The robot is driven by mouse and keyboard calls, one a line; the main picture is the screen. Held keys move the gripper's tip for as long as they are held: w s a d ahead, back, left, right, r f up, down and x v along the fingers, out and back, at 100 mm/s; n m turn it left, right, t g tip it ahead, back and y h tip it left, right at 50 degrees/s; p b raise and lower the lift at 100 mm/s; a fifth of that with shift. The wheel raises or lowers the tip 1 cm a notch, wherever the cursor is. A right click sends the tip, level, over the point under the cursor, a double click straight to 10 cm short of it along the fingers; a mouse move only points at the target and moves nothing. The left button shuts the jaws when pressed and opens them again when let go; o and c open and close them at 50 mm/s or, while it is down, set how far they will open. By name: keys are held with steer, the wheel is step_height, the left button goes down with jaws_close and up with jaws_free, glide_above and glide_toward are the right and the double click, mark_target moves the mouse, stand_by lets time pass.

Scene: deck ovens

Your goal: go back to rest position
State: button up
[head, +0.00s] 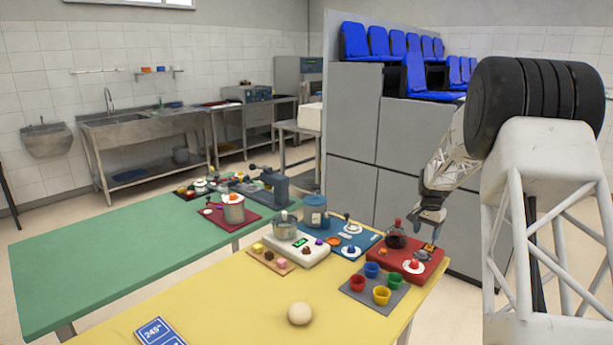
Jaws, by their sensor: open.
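My gripper (429,222) hangs in the air above the back right corner of the yellow table (230,318). It is open, and I see nothing between its fingers. Below it lies a red tray (389,262) with a dark red flask (396,238) and a small red-topped item on a white dish (414,266). The gripper is to the right of the flask and apart from it. The fingertips are small and partly blend with the items behind them.
A grey mat with several coloured cups (381,296), a white scale with a pot (285,226), a blue canister (315,212) and a pale ball (300,314) are on the yellow table. A green table (110,250) stands left. Grey cabinets with blue seats (355,41) rise behind.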

steer(key=s+a+r+n, duration=0.2)
steer(key=s+a+r, duration=0.4)
steer(key=s, duration=0.3)
steer(key=s+a+r+n+t, duration=0.1)
steer(key=s+a+r, duration=0.5)
steer(key=s, duration=0.2)
steer(key=s+a+r+n, duration=0.2)
steer(key=s+a+r, duration=0.45)
steer(key=s, duration=0.25)
steer(key=s+a+f+n, duration=0.1)
steer(key=s+a, duration=0.3)
steer(key=s, duration=1.1)
steer(key=s+a+f+n+t, duration=0.1)
steer(key=s+a+n, duration=0.2)
steer(key=s, duration=1.3)
steer(key=a, duration=0.2)
steer(key=shift+a+n+t, duration=0.3)
